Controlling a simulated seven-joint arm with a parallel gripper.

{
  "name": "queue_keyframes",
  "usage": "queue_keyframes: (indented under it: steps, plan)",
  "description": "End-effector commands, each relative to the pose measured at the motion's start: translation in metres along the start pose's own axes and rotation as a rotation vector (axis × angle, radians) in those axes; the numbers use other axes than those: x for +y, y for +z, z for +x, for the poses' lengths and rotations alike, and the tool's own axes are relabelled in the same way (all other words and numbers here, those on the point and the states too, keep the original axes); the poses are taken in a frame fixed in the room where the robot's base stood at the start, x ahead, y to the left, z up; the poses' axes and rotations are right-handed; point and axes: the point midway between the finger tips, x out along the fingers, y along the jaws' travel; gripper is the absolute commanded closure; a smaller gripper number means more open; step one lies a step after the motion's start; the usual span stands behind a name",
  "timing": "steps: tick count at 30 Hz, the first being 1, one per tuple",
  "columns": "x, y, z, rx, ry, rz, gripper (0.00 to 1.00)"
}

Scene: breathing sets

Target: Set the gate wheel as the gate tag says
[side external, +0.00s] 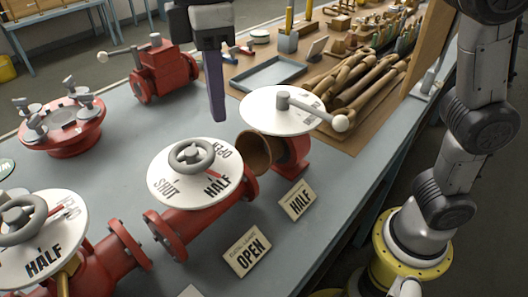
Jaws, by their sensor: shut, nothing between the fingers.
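Two round handwheels stand over white dials, and I cannot tell which is the gate wheel. The middle grey handwheel (191,156) sits on a dial (166,168) marked SHUT, HALF and OPEN, with a small red pointer partly hidden by the wheel. The lower left handwheel (20,222) has a similar dial (70,245), cut by the frame edge, with a red pointer toward the upper right. A cream tag reading OPEN (247,252) and a tag reading HALF (297,201) stand in front; their small headings are unreadable. My gripper (218,119) is shut and empty, above and behind the middle wheel, touching nothing.
A lever with a pale ball knob (340,123) crosses the right dial (270,115). A red valve with a side handle (164,75) and a red flanged cap (62,127) stand behind. Wooden pieces (355,75) and a blue-grey tray (268,75) fill the back right.

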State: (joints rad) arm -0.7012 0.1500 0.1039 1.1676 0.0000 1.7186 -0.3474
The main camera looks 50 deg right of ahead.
Motion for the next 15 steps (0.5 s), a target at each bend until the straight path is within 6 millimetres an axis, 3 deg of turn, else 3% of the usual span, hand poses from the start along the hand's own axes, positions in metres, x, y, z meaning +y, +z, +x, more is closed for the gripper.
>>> queue_keyframes:
  steps: [5, 15]
  plan:
    - [-0.006, 0.001, 0.007, -0.004, -0.001, 0.002, 1.00]
    - [-0.006, 0.001, 0.046, -0.004, -0.001, 0.002, 1.00]
